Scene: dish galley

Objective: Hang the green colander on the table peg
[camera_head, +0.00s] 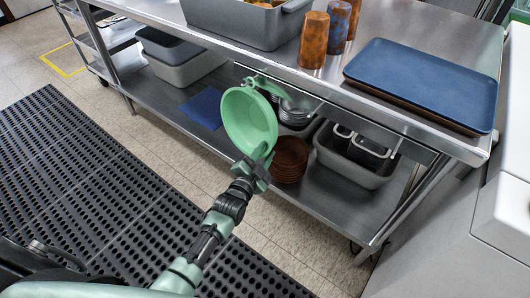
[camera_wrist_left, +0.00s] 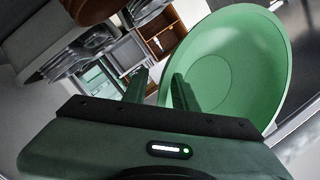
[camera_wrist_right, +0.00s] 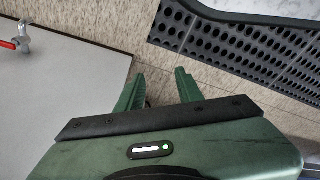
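The green colander (camera_head: 247,119) is upright on its side in front of the table's front edge, its bowl facing left. A green piece (camera_head: 268,86) shows at its top against the table edge; I cannot tell how much is handle and how much is peg. My left gripper (camera_head: 257,158) is at the colander's lower rim. In the left wrist view the fingers (camera_wrist_left: 160,76) stand apart, with the near rim of the colander (camera_wrist_left: 235,60) between or just beside them; contact is unclear. My right gripper (camera_wrist_right: 160,75) is open and empty, beside a pale surface.
The steel table (camera_head: 330,82) carries a grey tub (camera_head: 250,22), several tumblers (camera_head: 313,40) and a blue tray (camera_head: 422,82). The shelf below holds brown bowls (camera_head: 291,158) and a grey bin (camera_head: 350,165). A black mat (camera_head: 90,170) covers the floor.

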